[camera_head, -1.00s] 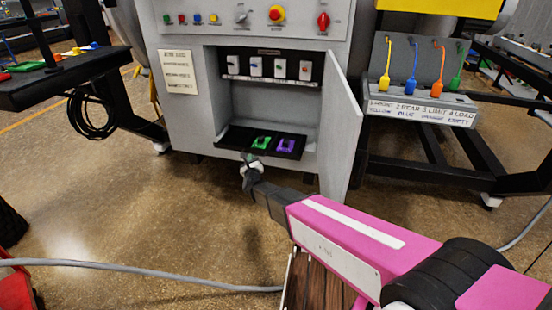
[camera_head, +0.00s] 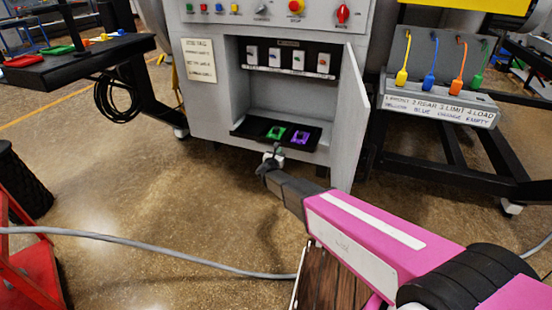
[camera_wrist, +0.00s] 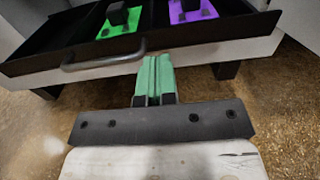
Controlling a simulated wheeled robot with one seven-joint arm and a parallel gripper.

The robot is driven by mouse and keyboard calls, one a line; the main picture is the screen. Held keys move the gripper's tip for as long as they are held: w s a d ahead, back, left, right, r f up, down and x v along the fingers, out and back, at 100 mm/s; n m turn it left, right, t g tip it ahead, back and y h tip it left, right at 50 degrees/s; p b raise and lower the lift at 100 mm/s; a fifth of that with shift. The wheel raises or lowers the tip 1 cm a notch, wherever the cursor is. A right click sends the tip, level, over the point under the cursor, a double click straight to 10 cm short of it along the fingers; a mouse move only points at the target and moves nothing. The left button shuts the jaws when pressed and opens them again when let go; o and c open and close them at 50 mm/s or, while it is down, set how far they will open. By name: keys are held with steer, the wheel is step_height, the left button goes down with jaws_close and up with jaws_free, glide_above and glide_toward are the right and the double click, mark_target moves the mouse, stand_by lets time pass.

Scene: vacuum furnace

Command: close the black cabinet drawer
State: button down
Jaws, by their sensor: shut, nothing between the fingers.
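The black cabinet drawer (camera_head: 249,126) sits at the bottom of the grey cabinet's opening and is pulled out a little past its front. It holds a green piece (camera_head: 276,132) and a purple piece (camera_head: 300,137). In the wrist view the drawer front (camera_wrist: 35,66) runs across the top, with a metal bar handle (camera_wrist: 90,62) on it. My gripper (camera_wrist: 154,62) is shut and empty, its green fingertips close to the drawer front, just right of the handle's middle. I cannot tell whether they touch. In the head view my gripper (camera_head: 272,157) is just below the drawer.
The cabinet door (camera_head: 350,115) stands open to the right of the drawer. A rack with coloured tags (camera_head: 440,105) is further right. A black table (camera_head: 75,65) is at the left. A grey cable (camera_head: 150,253) crosses the floor, and a red frame (camera_head: 35,270) stands at lower left.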

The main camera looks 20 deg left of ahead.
mark_target(285, 143)
steer(key=shift+w+d, duration=0.15)
steer(key=shift+w, duration=1.45)
steer(key=shift+w+d, duration=0.1)
steer(key=shift+w, duration=1.45)
